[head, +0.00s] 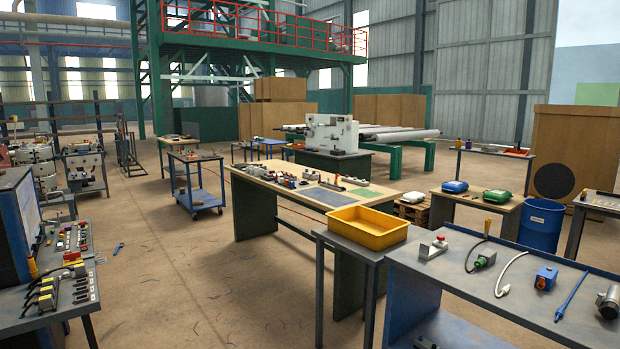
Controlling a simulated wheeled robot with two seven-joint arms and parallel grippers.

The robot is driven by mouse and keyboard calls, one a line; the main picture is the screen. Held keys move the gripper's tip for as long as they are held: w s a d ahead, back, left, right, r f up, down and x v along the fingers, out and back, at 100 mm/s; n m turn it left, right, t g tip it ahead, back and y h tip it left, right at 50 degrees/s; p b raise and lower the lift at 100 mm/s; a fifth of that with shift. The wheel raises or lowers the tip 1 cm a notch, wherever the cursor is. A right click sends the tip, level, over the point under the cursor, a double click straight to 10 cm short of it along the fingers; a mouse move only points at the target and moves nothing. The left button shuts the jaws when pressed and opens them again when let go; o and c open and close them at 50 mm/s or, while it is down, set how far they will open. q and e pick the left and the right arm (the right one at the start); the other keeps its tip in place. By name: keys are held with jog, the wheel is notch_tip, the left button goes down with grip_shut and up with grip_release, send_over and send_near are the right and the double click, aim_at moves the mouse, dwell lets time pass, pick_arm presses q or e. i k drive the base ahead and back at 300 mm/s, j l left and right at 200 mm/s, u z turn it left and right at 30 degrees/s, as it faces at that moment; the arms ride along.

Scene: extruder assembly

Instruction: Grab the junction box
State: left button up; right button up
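No part is labelled as the junction box, and two small boxes on the grey table (425,265) at the right could fit. One is a blue box (546,278) with a small orange patch on its face, between a white cable and a blue pen-like tool. The other is a light grey box (431,249) with a red knob, near the table's left end. Both rest on the tabletop with nothing holding them. Neither of my grippers is in view.
The same table holds a green connector (485,259) with a cable, a white cable (509,274), a blue tool (571,297) and a metal cylinder (609,302). A yellow tray (368,237) stands on an adjoining stand. Open floor (225,290) lies at left-centre.

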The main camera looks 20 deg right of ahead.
aim_at(305, 174)
jog(key=i, duration=2.6)
jog(key=i+z, duration=0.1)
jog(key=i, duration=0.45)
jog(key=i+j+z, duration=0.1)
jog(key=i, duration=0.4)
jog(key=i+j+z, duration=0.1)
jog(key=i, duration=0.4)
jog(key=i+j+z, duration=0.1)
jog(key=i, duration=0.45)
jog(key=j, duration=0.1)
